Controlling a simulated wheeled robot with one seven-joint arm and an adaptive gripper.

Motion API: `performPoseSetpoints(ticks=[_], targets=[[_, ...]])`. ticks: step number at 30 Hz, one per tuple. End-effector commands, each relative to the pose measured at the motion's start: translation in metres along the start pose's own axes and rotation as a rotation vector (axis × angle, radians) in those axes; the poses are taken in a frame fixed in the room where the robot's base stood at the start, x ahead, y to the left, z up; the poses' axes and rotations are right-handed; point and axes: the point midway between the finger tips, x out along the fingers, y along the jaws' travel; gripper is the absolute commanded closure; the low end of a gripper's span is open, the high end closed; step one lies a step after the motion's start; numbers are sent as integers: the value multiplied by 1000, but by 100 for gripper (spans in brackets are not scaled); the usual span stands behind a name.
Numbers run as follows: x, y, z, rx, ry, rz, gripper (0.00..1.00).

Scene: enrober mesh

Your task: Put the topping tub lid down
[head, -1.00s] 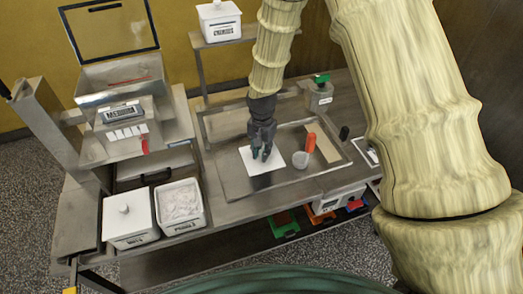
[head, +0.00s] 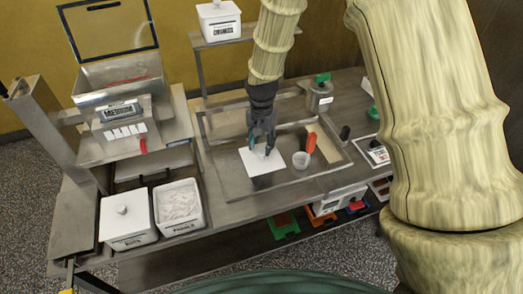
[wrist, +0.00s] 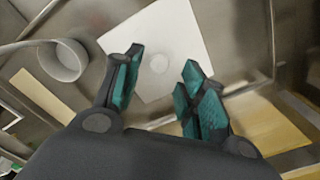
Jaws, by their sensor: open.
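The topping tub lid (head: 252,162) is a white square plate on the steel tray in the middle of the bench. A dark patch shows at its near edge; I cannot tell whether the lid lies fully flat. In the wrist view the lid (wrist: 190,45) shows beyond my fingers, with a pale round knob on it. My gripper (head: 262,146) is above the lid, pointing down. Its teal-padded fingers (wrist: 158,92) are spread apart with nothing held between them. An open white tub (head: 178,203) with pale topping stands at the front left.
A lidded white tub (head: 127,216) stands beside the open one. A small cup (head: 300,160) and an orange-red object (head: 311,142) are right of the lid. A steel canister (head: 319,97) stands behind, and a white tub (head: 218,20) sits on the raised shelf.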

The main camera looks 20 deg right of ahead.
Motion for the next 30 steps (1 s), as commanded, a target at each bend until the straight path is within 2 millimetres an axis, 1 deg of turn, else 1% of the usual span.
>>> performPoseSetpoints(ticks=[12, 18, 24, 30], targets=[[-50, 0, 0, 0, 2, -1, 59], [-70, 0, 0, 0, 2, -1, 59], [-80, 0, 0, 0, 0, 0, 59], [-81, 0, 0, 0, -1, 1, 59]])
